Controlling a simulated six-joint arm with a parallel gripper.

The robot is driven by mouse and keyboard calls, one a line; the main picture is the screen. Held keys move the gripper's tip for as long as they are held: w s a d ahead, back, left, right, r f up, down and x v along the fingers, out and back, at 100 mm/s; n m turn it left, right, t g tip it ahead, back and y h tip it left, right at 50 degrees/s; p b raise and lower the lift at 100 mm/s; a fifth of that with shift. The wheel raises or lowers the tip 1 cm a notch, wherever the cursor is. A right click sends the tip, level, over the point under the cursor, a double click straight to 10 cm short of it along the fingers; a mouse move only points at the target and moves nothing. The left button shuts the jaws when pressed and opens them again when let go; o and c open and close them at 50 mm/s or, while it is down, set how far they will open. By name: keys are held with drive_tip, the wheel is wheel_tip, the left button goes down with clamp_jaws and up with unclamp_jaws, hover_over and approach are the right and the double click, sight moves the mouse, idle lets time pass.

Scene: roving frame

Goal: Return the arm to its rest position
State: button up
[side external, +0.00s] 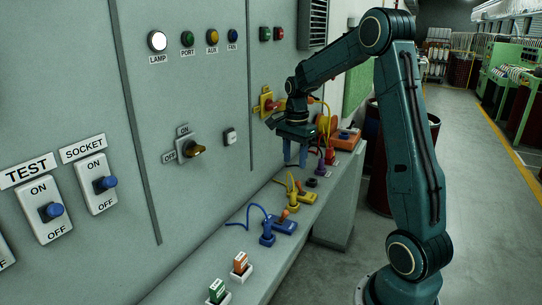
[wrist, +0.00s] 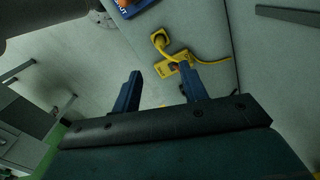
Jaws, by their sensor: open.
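My gripper (side external: 295,156) is in front of the grey panel, above the narrow shelf (side external: 318,212), with its blue fingers pointing down. My arm rises from its base at the lower right, bends at the top and reaches left toward the panel. In the wrist view the two fingers of my gripper (wrist: 160,84) stand apart with nothing between them. A yellow plug (wrist: 159,38) with a yellow cable and a yellow block (wrist: 172,66) show beyond the fingertips. I cannot tell the exact height of the fingers above the shelf.
The shelf carries a blue plug (side external: 267,236), a yellow plug (side external: 293,200), a purple plug (side external: 320,167) and an orange-topped box (side external: 346,137). Switches, a rotary knob (side external: 194,151) and a lit lamp (side external: 157,41) are on the panel. The floor (side external: 485,210) at right is clear.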

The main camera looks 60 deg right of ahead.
idle(0.3)
drive_tip(key=s+a+r+n+t, duration=0.1)
drive_tip(key=s+a+r+n, duration=0.1)
drive_tip(key=a+r+n, duration=0.4)
drive_tip(key=s+a+r+n+t, duration=0.1)
drive_tip(key=s+a+r+n, duration=0.2)
drive_tip(key=a, duration=0.6)
drive_tip(key=s+a+n+t, duration=0.3)
drive_tip(key=s+a+n, duration=0.8)
drive_tip(key=n, duration=0.1)
drive_tip(key=shift+s+t, duration=0.3)
